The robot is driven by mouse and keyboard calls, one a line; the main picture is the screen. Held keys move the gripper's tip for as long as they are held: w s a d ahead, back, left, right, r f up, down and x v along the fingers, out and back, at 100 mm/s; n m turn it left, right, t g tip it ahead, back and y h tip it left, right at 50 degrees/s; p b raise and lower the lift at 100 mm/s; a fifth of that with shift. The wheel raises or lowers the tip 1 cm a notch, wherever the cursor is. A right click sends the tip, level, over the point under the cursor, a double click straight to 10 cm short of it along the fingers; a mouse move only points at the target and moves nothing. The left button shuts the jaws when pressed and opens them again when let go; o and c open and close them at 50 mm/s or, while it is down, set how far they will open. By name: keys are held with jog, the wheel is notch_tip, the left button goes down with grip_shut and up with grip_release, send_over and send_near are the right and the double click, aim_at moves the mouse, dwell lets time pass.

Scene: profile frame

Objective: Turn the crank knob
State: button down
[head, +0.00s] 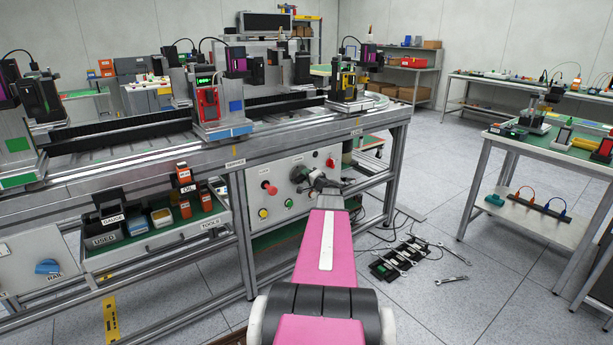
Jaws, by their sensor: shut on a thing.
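The grey control panel (271,209) is under the bench, in the middle of the head view. A dark round crank (297,174) is on its face. My pink arm reaches forward to the panel, and my dark gripper (311,178) is at the crank's right side. The gripper is shut on the crank knob; the knob itself is mostly hidden by the fingers. The crank's exact angle is too small to tell.
A red knob (270,187), a red switch (331,162) and several small buttons surround the crank. An open tool drawer (158,243) juts out at left. A bench leg (391,180) stands at right. Wrenches and a black rack (391,263) lie on the floor.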

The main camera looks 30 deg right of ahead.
jog(key=shift+f+m, duration=0.15)
jog(key=shift+m, duration=0.6)
jog(key=shift+f+m, duration=0.15)
jog(key=shift+m, duration=0.6)
jog(key=c, duration=1)
grip_release()
jog(key=shift+d, duration=0.1)
jog(key=s, duration=1)
jog(key=shift+s+d, duration=0.4)
jog(key=shift+s, duration=0.1)
